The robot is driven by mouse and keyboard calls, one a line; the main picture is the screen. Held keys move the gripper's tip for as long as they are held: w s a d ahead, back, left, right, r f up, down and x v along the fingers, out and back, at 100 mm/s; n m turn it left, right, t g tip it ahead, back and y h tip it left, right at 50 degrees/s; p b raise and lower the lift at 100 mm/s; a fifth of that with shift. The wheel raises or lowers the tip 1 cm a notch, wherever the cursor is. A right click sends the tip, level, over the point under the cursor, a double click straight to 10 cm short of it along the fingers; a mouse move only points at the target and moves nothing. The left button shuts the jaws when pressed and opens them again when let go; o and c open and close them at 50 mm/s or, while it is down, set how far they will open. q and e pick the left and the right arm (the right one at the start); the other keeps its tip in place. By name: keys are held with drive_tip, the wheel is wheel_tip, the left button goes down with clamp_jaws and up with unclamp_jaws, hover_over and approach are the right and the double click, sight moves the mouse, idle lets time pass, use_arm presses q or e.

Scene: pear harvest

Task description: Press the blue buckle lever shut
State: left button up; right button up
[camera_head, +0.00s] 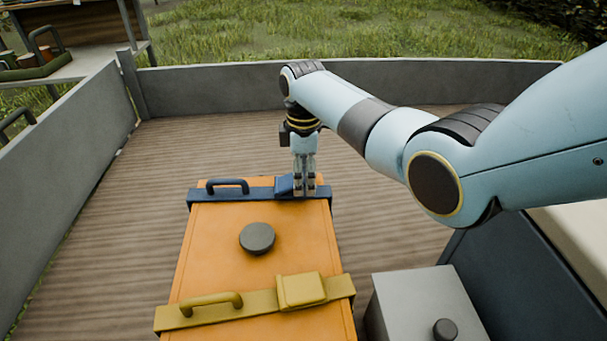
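An orange case (212,240) stands in the middle of the view. A blue strap (262,194) crosses its far end, with a blue handle (227,184) at the left and the blue buckle lever (284,185) to the right of that. My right gripper (305,190) points down at the right end of the blue strap, just right of the lever. Its fingers are close together, with nothing seen between them. They hide part of the buckle, and I cannot tell whether they touch the lever. My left gripper is not in view.
A yellow strap (255,303) with a handle and a yellow buckle (301,290) crosses the case's near end. A dark round knob (257,238) sits on the lid. A grey box (422,305) stands at the near right. Low grey walls (215,91) edge the wooden floor (140,210).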

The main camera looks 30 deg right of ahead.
drive_tip(key=c, duration=0.7)
drive_tip(key=shift+s+d+f+t+y+p, duration=0.1)
drive_tip(key=shift+d+f+t+y+p, duration=0.1)
drive_tip(key=shift+f+t+y+p, duration=0.3)
drive_tip(key=shift+r, duration=0.1)
drive_tip(key=o, duration=1.2)
wheel_tip(320, 180, up, 12)
drive_tip(key=d, duration=0.1)
drive_tip(key=shift+s+d, duration=0.15)
drive_tip(key=shift+s, duration=0.15)
